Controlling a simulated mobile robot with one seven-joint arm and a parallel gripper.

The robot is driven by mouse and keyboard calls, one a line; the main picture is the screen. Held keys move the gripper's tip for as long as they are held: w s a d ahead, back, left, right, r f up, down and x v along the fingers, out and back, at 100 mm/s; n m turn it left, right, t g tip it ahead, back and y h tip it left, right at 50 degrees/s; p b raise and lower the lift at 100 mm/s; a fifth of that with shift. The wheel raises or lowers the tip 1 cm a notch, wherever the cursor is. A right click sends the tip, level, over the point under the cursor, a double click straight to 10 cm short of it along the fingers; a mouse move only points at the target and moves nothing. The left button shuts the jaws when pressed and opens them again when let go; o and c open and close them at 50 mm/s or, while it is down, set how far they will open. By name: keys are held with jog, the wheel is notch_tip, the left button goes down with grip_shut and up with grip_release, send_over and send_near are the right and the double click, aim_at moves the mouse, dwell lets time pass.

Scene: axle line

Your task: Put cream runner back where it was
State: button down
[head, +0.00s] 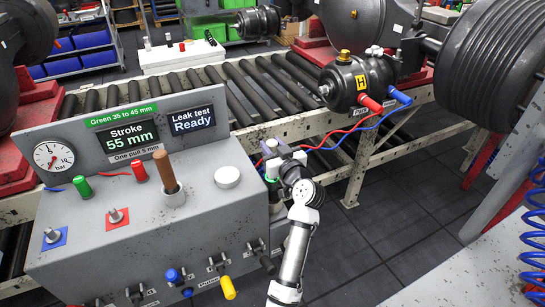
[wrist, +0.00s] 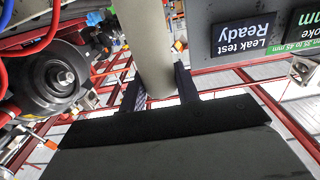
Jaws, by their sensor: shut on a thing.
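My gripper (wrist: 160,88) is shut on a pale cream-grey cylinder (wrist: 154,45), which I take to be the cream runner. It stands out between the two dark fingers, and its far end runs out of the wrist view. In the head view my gripper (head: 285,165) is just right of the grey test bench (head: 130,225), in front of the roller conveyor. There the held piece is small and mostly hidden by the gripper, so I cannot tell its full shape or whether it touches anything.
The bench has a gauge (head: 54,155), a screen reading Stroke 55 mm, a brown handle (head: 165,170), a white round cap (head: 227,176) and coloured knobs. Rollers (head: 235,92) lie behind. Open floor (head: 390,225) shows right.

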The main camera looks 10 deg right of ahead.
jog(key=shift+f, duration=2.2)
jog(key=c, duration=1)
grip_release()
